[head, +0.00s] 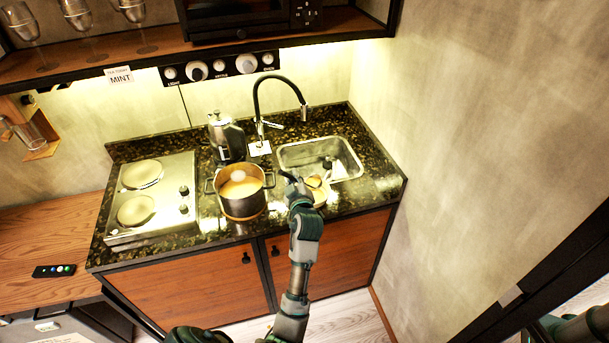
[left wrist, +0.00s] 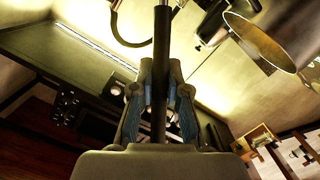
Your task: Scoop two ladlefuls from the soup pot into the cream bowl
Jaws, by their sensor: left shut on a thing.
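The soup pot (head: 242,205) stands on the dark stone counter, with pale tan soup inside. The cream bowl (head: 321,197) is to its right, in front of the sink, partly hidden by my left gripper. My left gripper (head: 297,189) is between pot and bowl, shut on the dark handle of the ladle (left wrist: 160,70). The ladle's round end (head: 314,182) appears at the bowl; I cannot tell whether it touches it. In the left wrist view the handle runs up between both fingers (left wrist: 160,100), and the pot (left wrist: 262,42) shows at upper right. My right gripper is not in view.
A two-plate hob (head: 150,195) is left of the pot. A metal kettle (head: 226,138) stands behind the pot. A black tap (head: 257,100) arches beside the sink (head: 345,150). A shelf with glasses (head: 75,55) hangs above. A wall closes the right side.

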